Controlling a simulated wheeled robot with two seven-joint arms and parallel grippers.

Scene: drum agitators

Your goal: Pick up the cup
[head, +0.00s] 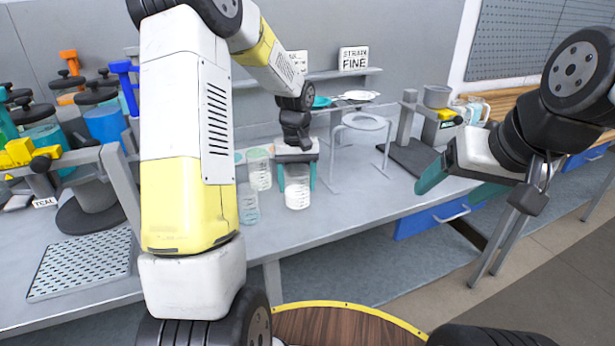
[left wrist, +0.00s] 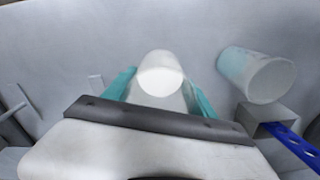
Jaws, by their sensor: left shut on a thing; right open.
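A clear cup (head: 297,192) with white contents stands upright between the teal fingers of my left gripper (head: 297,176), near the front edge of the grey bench. In the left wrist view the cup (left wrist: 161,82) sits between both fingers of the left gripper (left wrist: 160,92), which is shut on it. I cannot tell whether the cup's base still touches the bench. My right gripper (head: 432,178) is open and empty, off to the right beyond the bench's front edge.
Two other clear cups, one (head: 259,170) with greenish contents and one (head: 248,204) in front of it, stand just left of the held cup. A clear stand (head: 362,122) is behind to the right. A perforated tray (head: 82,264) lies at left.

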